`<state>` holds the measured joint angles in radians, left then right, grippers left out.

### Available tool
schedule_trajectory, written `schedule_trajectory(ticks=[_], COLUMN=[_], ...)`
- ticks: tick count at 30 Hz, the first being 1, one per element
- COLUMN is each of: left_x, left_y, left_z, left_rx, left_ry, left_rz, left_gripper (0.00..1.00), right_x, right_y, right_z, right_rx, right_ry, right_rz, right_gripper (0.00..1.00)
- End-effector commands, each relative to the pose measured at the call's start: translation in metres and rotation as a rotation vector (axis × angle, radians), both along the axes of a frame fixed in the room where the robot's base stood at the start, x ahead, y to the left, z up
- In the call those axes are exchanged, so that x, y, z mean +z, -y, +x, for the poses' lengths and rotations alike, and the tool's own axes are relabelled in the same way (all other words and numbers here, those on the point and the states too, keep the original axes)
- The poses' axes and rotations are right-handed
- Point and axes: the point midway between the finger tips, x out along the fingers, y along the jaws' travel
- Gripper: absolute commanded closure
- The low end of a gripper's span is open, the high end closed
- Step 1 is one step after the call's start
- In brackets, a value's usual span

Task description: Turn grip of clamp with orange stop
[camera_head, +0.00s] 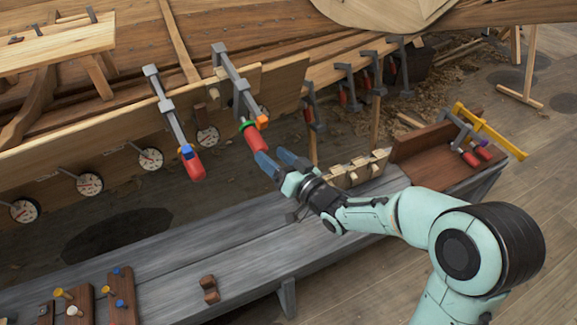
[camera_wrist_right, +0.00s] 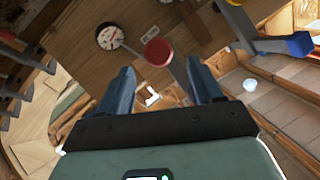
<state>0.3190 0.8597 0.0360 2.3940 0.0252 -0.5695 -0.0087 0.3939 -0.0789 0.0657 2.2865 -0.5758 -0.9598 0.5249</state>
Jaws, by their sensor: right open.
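The clamp with the orange stop (camera_head: 263,121) hangs on the plank edge at the upper middle of the head view. It has a grey bar (camera_head: 232,84), a green collar and a red grip (camera_head: 257,139) pointing down and right. My right gripper (camera_head: 277,161) is open, its blue fingers just below the red grip's lower end. In the right wrist view a round red grip end (camera_wrist_right: 158,52) shows ahead, between and beyond the open fingertips (camera_wrist_right: 164,84). No contact is visible, and the orange stop cannot be made out there. My left gripper is not in view.
A neighbouring clamp with a blue stop (camera_head: 186,151) and red grip (camera_head: 195,169) hangs to the left. Dial gauges (camera_head: 150,158) line the plank. A grey bench (camera_head: 190,265) runs below, with a wooden block rack (camera_head: 358,170) beside my right arm. More clamps (camera_head: 346,85) hang further right.

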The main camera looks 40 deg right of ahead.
Motion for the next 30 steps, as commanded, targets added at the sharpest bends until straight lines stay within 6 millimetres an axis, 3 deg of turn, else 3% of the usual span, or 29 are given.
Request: schedule_trajectory(ticks=[3,9,30], left_x=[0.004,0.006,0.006], left_y=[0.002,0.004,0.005], left_z=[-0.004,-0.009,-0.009], left_rx=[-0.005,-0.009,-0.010], left_ry=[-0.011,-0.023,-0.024], left_rz=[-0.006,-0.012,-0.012], left_gripper=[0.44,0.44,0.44], right_x=[0.001,0.000,-0.001], right_y=[0.002,0.003,0.003], right_z=[-0.025,-0.047,-0.051], right_rx=[-0.002,-0.001,0.000], right_ry=[-0.001,0.000,0.000], right_rz=[0.001,0.000,0.001], right_gripper=[0.35,0.35,0.35])
